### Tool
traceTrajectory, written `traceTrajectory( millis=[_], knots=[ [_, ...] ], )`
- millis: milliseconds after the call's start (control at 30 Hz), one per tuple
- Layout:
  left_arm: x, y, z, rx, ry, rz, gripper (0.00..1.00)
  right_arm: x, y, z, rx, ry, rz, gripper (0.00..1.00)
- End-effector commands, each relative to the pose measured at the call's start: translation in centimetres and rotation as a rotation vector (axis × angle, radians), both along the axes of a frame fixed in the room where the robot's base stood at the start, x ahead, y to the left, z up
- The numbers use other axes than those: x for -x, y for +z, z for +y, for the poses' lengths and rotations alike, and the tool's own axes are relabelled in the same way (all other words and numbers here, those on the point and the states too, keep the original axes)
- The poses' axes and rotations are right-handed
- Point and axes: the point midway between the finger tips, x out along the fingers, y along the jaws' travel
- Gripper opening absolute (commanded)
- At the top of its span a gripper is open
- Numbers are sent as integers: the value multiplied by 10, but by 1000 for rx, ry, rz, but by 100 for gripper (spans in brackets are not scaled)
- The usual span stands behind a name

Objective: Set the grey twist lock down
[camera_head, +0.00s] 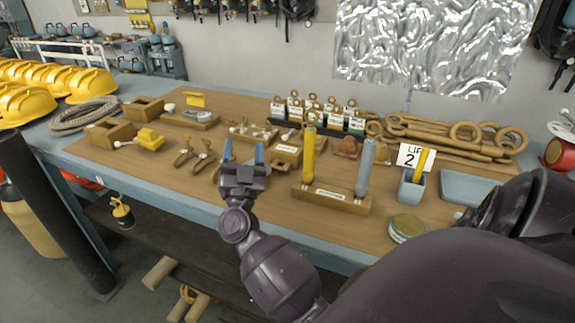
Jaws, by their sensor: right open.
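My right gripper (243,152) is over the middle of the wooden bench top (255,215), with its two blue fingertips apart. I see nothing held between them. A grey upright cylinder (365,167) stands at the right end of a labelled wooden stand (331,198), with a yellow upright cylinder (309,156) at the left end. The stand is to the right of my gripper, apart from it. I cannot tell whether the grey cylinder is the grey twist lock, and no other piece is clearly one. Small items behind the gripper are partly hidden. My left gripper is not in view.
Small hand tools (201,156) lie left of my gripper. A row of labelled tags (310,110) stands behind. A blue-grey cup (411,186), a round tin (407,229) and a blue-grey tray (470,187) are at the right. Yellow helmets (80,83) line the far left. The front left bench top is bare.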

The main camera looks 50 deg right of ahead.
Motion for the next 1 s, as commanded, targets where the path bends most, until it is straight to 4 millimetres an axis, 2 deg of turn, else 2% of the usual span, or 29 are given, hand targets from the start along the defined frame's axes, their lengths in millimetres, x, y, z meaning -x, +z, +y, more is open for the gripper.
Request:
traceTrajectory(
  millis=[33, 167, 267, 367, 400, 500, 600, 700, 800, 1000],
  knots=[
    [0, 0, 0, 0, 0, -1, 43, 11, -9, 9, 59, 79, 38, 62],
    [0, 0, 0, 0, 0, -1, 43, 30, -51, 39, 166, 306, 210, 62],
    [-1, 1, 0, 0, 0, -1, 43, 49, -106, 59, 193, 460, 414, 62],
    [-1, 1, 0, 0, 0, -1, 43, 79, -168, 73, 173, 579, 649, 62],
    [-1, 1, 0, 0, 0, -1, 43, 94, -193, 76, 155, 615, 746, 62],
    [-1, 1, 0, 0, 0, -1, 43, 135, -246, 81, 94, 665, 971, 62],
    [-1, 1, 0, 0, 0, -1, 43, 173, -284, 81, 31, 677, 1146, 62],
    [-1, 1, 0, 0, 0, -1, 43, 200, -306, 79, -15, 669, 1256, 62],
    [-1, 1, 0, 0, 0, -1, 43, 213, -316, 78, -38, 661, 1308, 62],
    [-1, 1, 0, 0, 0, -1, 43, 215, -318, 78, -43, 658, 1318, 62]
  ],
)
